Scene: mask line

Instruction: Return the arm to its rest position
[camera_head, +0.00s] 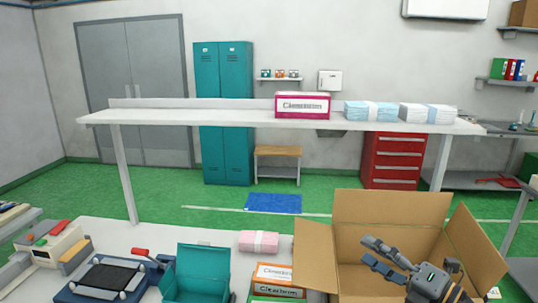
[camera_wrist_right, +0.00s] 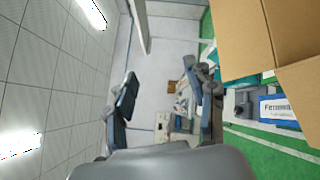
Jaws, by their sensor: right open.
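My right gripper (camera_head: 371,251) is over the open cardboard box (camera_head: 372,207) at the lower right of the head view, its fingers pointing left. Its fingers are apart with nothing between them. The wrist view shows the same gripper (camera_wrist_right: 158,88) open and empty, with the ceiling and far wall behind it. Cardboard of a box (camera_wrist_right: 240,40) fills the upper right of that view. The inside of the box is partly hidden by my gripper and arm. My left gripper is not in view.
A teal bin (camera_head: 203,262), a pink pack (camera_head: 258,242) and a carton (camera_head: 274,273) are left of the cardboard box. A machine with a red handle (camera_head: 140,251) stands farther left.

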